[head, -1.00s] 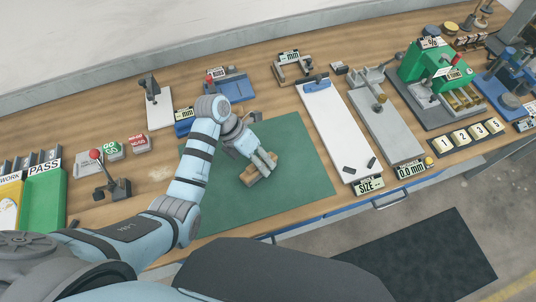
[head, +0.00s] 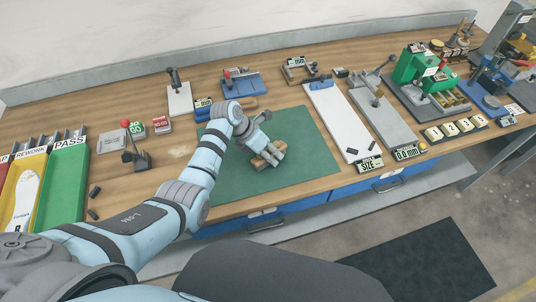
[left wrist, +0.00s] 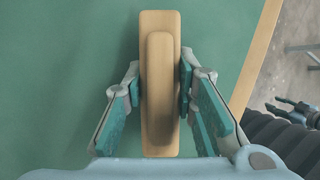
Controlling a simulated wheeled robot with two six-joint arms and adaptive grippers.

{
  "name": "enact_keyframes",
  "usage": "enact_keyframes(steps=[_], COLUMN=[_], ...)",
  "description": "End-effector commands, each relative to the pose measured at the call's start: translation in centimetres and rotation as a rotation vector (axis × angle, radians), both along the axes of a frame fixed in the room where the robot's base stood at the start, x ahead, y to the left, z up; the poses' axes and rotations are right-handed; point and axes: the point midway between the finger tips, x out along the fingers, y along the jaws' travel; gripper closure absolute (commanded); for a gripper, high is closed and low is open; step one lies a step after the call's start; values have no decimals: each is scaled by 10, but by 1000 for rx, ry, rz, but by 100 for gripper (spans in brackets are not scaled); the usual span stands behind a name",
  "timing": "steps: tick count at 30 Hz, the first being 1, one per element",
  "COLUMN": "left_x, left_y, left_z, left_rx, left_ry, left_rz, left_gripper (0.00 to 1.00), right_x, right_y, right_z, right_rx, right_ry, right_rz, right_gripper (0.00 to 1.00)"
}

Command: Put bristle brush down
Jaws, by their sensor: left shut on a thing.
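The bristle brush (head: 258,163) is a light wooden block with a narrower raised wooden grip. It is over the green mat (head: 305,135) in the head view; I cannot tell whether its underside touches the mat. In the left wrist view the brush (left wrist: 160,25) stands lengthwise in the picture, its bristles hidden beneath. My left gripper (head: 268,152) is shut on the brush, with teal-padded fingers (left wrist: 160,88) on both sides of the raised grip. A dark gripper, seemingly my right one (left wrist: 285,108), shows small at the right edge of the left wrist view.
The mat around the brush is clear. A white size board (head: 335,115) lies to its right, and a blue fixture (head: 240,84) stands behind. Rework and pass trays (head: 65,175) are at the left. The bench's front edge is close to the mat.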

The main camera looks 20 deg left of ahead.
Motion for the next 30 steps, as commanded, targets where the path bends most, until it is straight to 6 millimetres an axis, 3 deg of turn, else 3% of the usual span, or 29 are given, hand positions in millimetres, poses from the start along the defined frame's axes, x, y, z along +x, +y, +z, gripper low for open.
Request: enact_keyframes(steps=[3,4,8,22,30], left_x=[-2,-3,-3,-3,-11], left_y=[0,0,2,2,21], left_z=[-5,-5,-5,1,50], left_rx=[1,1,1,-1,2], left_ry=[10,10,9,9,6], left_rz=[0,1,4,3,5], left_gripper=[100,73,53,52,52], right_x=[-3,-6,-26,-17,-18], right_y=[-2,-2,-2,0,2], right_z=[-1,-1,-1,-1,16], right_rx=[-2,-2,-3,0,3], right_ry=[6,12,44,28,29], right_rz=[0,0,-1,-1,-2], right_gripper=[60,60,60,60,60])
